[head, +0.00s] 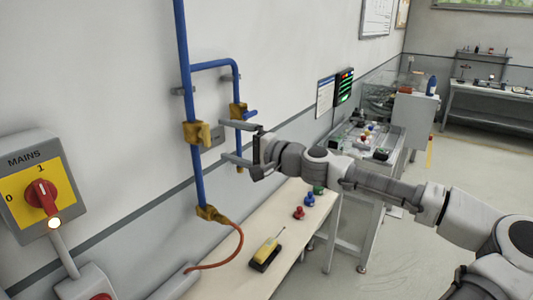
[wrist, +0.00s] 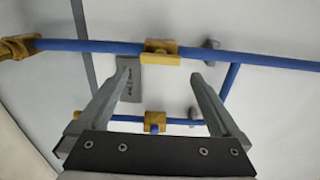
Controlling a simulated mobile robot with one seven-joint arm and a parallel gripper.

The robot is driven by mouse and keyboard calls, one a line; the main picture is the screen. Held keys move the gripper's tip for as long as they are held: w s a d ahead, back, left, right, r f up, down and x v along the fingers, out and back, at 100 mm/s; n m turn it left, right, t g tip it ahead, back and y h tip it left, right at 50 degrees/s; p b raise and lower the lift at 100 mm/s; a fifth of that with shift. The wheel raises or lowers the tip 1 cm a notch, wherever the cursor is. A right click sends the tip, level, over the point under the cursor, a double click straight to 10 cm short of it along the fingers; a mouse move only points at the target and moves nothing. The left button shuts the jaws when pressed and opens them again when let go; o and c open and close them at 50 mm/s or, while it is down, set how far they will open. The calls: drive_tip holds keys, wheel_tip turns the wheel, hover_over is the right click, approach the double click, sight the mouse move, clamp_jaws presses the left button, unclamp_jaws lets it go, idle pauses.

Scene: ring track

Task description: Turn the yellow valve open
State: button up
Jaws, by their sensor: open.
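A yellow valve (head: 197,132) sits on the vertical blue main pipe on the wall; in the wrist view it is at the top middle (wrist: 160,50). A second yellow fitting (head: 238,109) sits on the blue side branch, with a short blue stub beside it. It shows low between my fingers in the wrist view (wrist: 155,116). My gripper (head: 223,142) is open, its fingers spread one above the other and pointing left towards the main pipe. In the wrist view nothing is between the fingertips (wrist: 163,72), and the valve lies beyond them. Whether they touch anything is unclear.
A grey plate (wrist: 130,80) is on the wall behind the pipes. A MAINS switch box (head: 35,185) with a red knob is at left. Below, a bench (head: 225,281) carries a yellow-and-black device (head: 266,253) and small coloured parts. A red hose (head: 238,245) hangs from the pipe's lower yellow fitting (head: 211,214).

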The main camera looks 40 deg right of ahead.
drive_tip(key=v, duration=1.1)
drive_tip(key=shift+s+b, duration=0.35)
